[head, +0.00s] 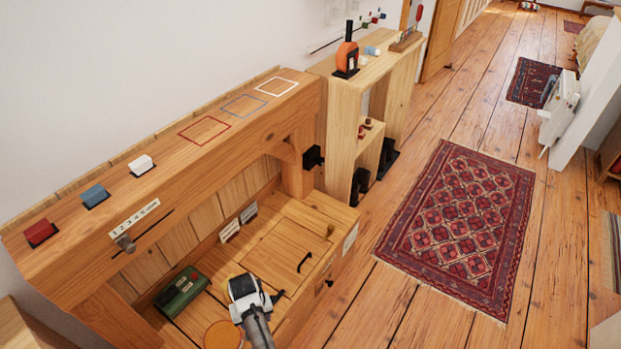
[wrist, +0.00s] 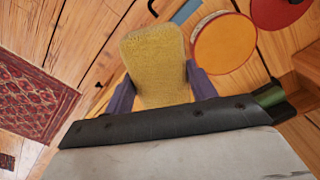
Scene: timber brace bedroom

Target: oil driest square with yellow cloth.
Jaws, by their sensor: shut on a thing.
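My gripper (head: 248,293) is low over the wooden bench in the head view. In the wrist view, my gripper (wrist: 160,88) is shut on a yellow cloth (wrist: 155,60), a fuzzy pad held between the two fingers. In the head view my gripper mostly hides the cloth. Three outlined squares, red (head: 204,131), blue (head: 244,105) and white (head: 277,86), lie on the upper timber beam. I cannot tell which is driest. A round orange-topped item (head: 223,335) stands beside my gripper; it also shows in the wrist view (wrist: 225,45).
Red (head: 40,231), blue (head: 94,195) and white (head: 141,164) blocks sit along the beam, near a numbered strip (head: 134,215) and knob. A green box (head: 180,293) lies on the bench. A shelf unit (head: 345,100) stands beyond. The floor around the rug (head: 460,225) is clear.

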